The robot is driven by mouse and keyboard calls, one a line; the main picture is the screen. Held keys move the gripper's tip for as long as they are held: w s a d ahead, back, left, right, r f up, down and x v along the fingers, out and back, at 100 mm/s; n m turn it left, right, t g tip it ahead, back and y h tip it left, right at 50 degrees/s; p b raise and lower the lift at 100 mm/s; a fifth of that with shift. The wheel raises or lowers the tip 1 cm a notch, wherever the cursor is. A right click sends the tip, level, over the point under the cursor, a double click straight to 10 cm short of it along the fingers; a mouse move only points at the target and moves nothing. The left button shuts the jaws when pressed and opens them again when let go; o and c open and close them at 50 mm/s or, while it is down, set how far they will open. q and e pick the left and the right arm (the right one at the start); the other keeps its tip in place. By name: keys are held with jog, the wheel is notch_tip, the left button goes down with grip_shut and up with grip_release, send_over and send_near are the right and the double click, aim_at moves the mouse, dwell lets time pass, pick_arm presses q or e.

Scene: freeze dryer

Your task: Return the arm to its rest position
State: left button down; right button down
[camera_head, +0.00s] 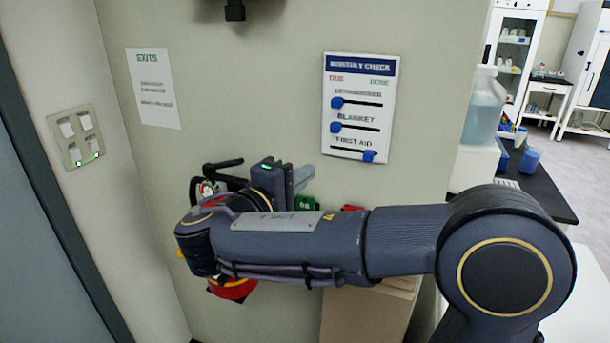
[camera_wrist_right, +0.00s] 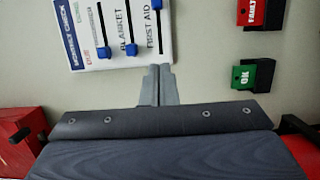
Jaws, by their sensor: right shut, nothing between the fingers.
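My right arm reaches across the head view from the lower right. Its gripper (camera_head: 305,177) is shut and empty in front of the wall, below the monthly check board. In the wrist view the closed fingers (camera_wrist_right: 158,86) point toward the wall beside the board's lower edge. The monthly check board (camera_head: 391,70) has three blue slider knobs; it also shows in the wrist view (camera_wrist_right: 85,35). The extinguisher knob (camera_head: 337,103) and blanket knob (camera_head: 336,127) sit at the left, under the red label. The first aid knob (camera_head: 369,156) sits at the right. My left gripper is not in view.
A green OK tag (camera_wrist_right: 253,76) and a red tag (camera_wrist_right: 262,12) are on the wall. A red object (camera_head: 232,290) is partly hidden behind my arm. A cardboard-coloured box (camera_head: 365,317) stands below. A switch panel (camera_head: 77,137) is left; a jug (camera_head: 484,110) is right.

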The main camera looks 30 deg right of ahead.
jog(key=shift+d, duration=0.1)
jog(key=s+d+f+g+y, duration=0.2)
jog(key=s+d+f+y, duration=0.2)
jog(key=s+f, duration=0.3)
jog(key=s+d+f+g+y, duration=0.3)
jog(key=s+d+f+y, duration=0.15)
jog(key=f, duration=0.45)
jog(key=s+a+f+m+t+y, duration=0.1)
jog(key=s+a+f+m+y, duration=0.2)
jog(key=s+a+y, duration=0.2)
jog(key=s+a+f+m+t+y, duration=0.2)
jog(key=s+a+y, duration=0.3)
jog(key=a, duration=0.3)
jog(key=shift+a+f+m+y, duration=0.25)
jog(key=shift+f+m+y, duration=0.5)
jog(key=shift+m, duration=0.15)
jog(key=shift+s, duration=0.1)
